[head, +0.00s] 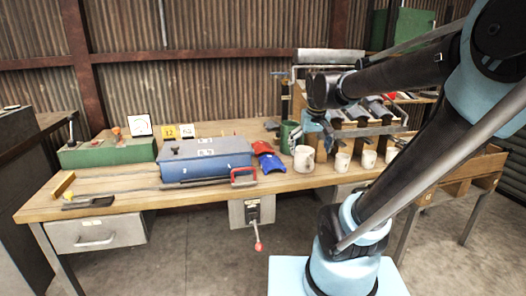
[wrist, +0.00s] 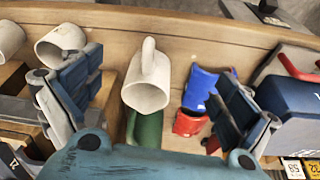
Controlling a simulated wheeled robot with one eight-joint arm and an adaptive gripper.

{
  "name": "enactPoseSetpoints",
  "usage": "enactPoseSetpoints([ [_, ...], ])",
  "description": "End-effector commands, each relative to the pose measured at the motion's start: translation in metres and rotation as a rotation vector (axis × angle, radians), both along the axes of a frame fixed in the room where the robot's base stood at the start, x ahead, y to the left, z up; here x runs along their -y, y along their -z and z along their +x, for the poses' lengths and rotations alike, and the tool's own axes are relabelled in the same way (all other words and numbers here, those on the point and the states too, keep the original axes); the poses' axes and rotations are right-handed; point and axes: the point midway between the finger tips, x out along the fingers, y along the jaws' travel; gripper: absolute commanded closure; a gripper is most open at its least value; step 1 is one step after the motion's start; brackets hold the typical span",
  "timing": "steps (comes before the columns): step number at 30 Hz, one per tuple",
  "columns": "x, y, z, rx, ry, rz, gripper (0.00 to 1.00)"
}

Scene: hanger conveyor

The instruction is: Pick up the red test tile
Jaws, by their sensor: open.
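The red test tile (head: 262,147) looks like a curved red piece on the workbench, just right of the blue toolbox and behind a similar blue piece (head: 272,163). In the wrist view the red tile (wrist: 188,123) shows below the blue piece (wrist: 200,88), just left of the right-hand finger. My gripper (wrist: 157,78) is open, its fingers spread on either side of a white mug and the tile. Nothing is held. In the head view my gripper (head: 318,126) is above the bench, right of the tile, partly hidden by my arm.
A white mug (head: 303,158) and a green mug (head: 290,135) stand right of the tile, with more mugs further right. A wooden rack (head: 350,128) stands behind the mugs.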

Motion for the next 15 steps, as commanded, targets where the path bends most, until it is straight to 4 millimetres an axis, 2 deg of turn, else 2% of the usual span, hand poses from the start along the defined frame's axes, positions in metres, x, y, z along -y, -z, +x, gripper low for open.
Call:
enactPoseSetpoints([
  [1, -0.011, -0.009, 0.017, 0.008, -0.015, 0.001, 0.03],
  [6, -0.047, -0.033, 0.071, 0.036, -0.052, 0.009, 0.03],
  [12, -0.098, -0.052, 0.132, 0.067, -0.095, 0.018, 0.03],
  [15, -0.121, -0.057, 0.156, 0.081, -0.113, 0.024, 0.03],
])
